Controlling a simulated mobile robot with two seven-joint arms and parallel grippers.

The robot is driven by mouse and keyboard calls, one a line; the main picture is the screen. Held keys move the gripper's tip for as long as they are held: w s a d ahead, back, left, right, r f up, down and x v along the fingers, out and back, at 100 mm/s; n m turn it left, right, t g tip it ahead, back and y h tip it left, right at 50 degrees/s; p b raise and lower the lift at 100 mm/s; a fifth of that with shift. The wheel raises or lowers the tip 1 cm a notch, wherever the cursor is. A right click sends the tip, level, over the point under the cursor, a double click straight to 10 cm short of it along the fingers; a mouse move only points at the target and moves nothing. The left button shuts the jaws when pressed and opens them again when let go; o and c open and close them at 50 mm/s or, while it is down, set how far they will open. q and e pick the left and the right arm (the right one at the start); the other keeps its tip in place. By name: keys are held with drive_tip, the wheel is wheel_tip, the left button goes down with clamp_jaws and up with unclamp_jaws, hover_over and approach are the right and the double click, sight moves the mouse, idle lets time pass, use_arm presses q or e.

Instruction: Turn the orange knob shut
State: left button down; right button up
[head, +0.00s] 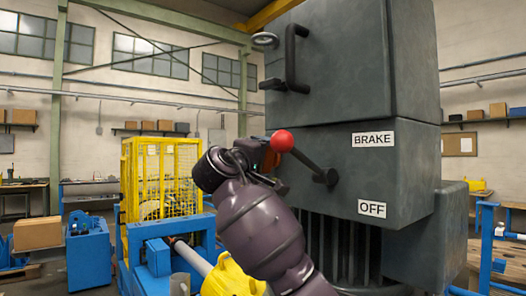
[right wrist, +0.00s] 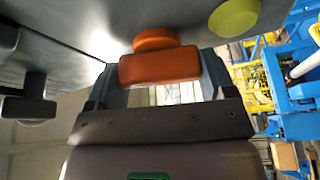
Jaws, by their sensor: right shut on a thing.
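The orange knob (right wrist: 160,67) shows in the right wrist view, a wide bar with a round hub behind it on a dark grey housing (right wrist: 85,22). My right gripper (right wrist: 160,72) has one finger at each end of the bar and is shut on it. In the head view my right arm reaches up to the left side of the grey housing (head: 343,60), and my right gripper (head: 264,158) is mostly hidden behind my wrist and the red lever ball. The knob is largely hidden there. My left gripper is in neither view.
A lever with a red ball (head: 282,141) stands out from the housing close to my right gripper, beside BRAKE and OFF labels. A black handle (head: 291,60) is above. A yellow round button (right wrist: 234,17) sits near the knob. A yellow cage (head: 160,175) stands at left.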

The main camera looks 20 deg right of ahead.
drive_tip(key=shift+n+y+p, duration=0.6)
drive_tip(key=shift+n+p, duration=0.05)
drive_tip(key=shift+n, duration=1.05)
drive_tip(key=shift+g, duration=0.3)
drive_tip(key=o, duration=0.9)
drive_tip(key=shift+a, duration=0.1)
drive_tip(key=b+v, duration=0.2)
drive_tip(key=v, duration=0.8)
drive_tip(key=shift+s+a+b, duration=0.25)
drive_tip(key=shift+b, duration=0.05)
